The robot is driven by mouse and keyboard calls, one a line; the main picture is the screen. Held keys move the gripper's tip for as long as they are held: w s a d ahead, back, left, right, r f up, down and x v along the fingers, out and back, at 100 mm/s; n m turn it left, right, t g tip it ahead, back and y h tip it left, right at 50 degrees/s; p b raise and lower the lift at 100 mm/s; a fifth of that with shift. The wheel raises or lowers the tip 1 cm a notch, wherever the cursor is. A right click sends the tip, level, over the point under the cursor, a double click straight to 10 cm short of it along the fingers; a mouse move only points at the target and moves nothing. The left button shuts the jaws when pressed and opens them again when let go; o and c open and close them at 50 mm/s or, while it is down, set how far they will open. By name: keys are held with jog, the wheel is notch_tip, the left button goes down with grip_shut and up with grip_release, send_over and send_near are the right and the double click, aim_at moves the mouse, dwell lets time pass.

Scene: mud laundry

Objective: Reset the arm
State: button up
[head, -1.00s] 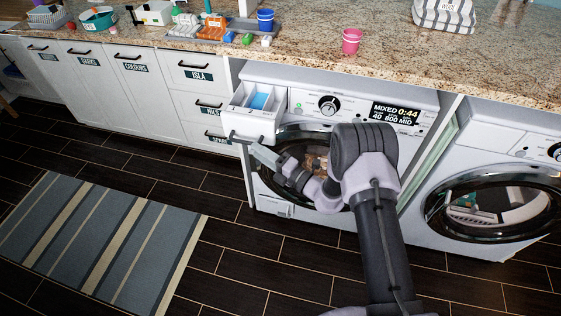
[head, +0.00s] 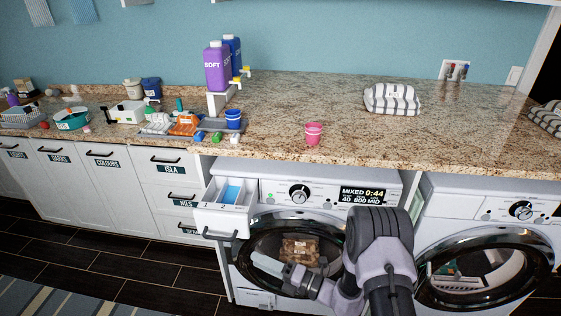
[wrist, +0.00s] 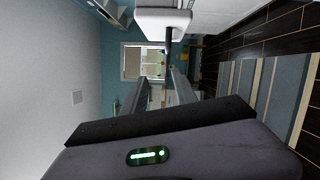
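My arm reaches up from the bottom of the head view in front of the left washing machine (head: 300,193). My gripper (head: 262,262) is in front of that machine's round door, below and to the right of the detergent drawer (head: 226,215). The drawer is pulled out, with a blue compartment (head: 232,193) inside. In the wrist view, the two fingers of my gripper (wrist: 158,88) stand apart with nothing between them. The white drawer front (wrist: 163,20) and its dark handle (wrist: 168,38) show just above the fingers. The gripper appears clear of the handle.
A second washer (head: 485,265) stands at right. A striped rug (head: 50,300) lies on the floor at left.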

jog(key=s+a+r+n+g, duration=0.1)
jog(key=s+r+n+g, duration=0.2)
jog(key=r+n, duration=0.25)
jog(key=s+a+r+n+g, duration=0.1)
jog(key=s+r+n+g, duration=0.3)
jog(key=r, duration=0.3)
jog(key=s+d+r+n+g+h+b, duration=0.2)
jog(key=s+d+r+n+h, duration=0.2)
jog(key=s+r+n+h, duration=0.45)
jog(key=s+d+r+n+t+h, duration=0.1)
jog(key=s+d+n+t+h, duration=0.2)
jog(key=s+d+n, duration=0.2)
jog(key=s+d+r+n+t+h, duration=0.1)
jog(key=s+d+n+t+h, duration=0.3)
jog(key=d+n, duration=0.6)
jog(key=shift+s+d+r+b, duration=0.2)
jog(key=shift+s+d+b, duration=0.2)
jog(key=shift+s+d, duration=0.15)
